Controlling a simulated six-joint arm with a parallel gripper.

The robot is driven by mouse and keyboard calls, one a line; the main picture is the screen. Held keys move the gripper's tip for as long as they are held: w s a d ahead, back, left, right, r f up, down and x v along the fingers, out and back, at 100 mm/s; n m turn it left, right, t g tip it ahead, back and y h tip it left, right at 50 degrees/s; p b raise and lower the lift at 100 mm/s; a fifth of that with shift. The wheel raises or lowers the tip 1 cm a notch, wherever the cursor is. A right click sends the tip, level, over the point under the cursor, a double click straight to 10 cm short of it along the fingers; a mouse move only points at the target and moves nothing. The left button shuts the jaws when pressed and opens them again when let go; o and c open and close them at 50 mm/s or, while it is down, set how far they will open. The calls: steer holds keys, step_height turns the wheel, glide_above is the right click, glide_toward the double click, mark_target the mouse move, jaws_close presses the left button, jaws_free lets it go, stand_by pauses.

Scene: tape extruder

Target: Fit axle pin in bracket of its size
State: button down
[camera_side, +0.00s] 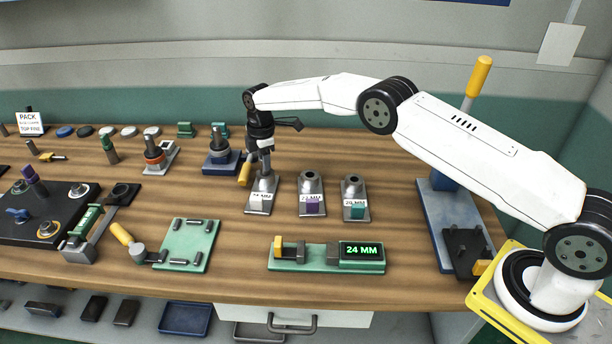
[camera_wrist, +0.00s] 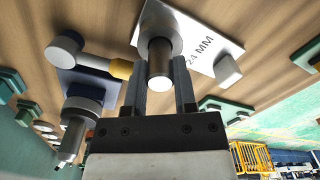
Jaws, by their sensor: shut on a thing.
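A grey axle pin (camera_wrist: 159,66) stands between the two fingers of my gripper (camera_wrist: 160,75) in the wrist view, and the gripper is shut on it. The pin lines up with the round collar of the bracket (camera_wrist: 205,42) labelled 24 MM. I cannot tell how far the pin is inside the collar. In the side view my gripper (camera_side: 266,158) is right over the same bracket (camera_side: 261,199), the leftmost of three, and hides its top. The middle bracket (camera_side: 312,192) has a purple block and the right bracket (camera_side: 355,196) a teal one; both look empty.
A green gauge (camera_side: 310,265) in front shows 24 MM on its display. A yellow-handled tool (camera_side: 245,168) and a blue-based fixture (camera_side: 220,160) stand close left of my gripper. A green tray (camera_side: 187,244) lies front left. A blue press (camera_side: 448,215) stands at right.

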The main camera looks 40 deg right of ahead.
steer(key=shift+f, duration=1.15)
steer(key=shift+c, duration=1.7)
jaws_free()
steer(key=shift+r, duration=0.1)
steer(key=shift+r, duration=3.8)
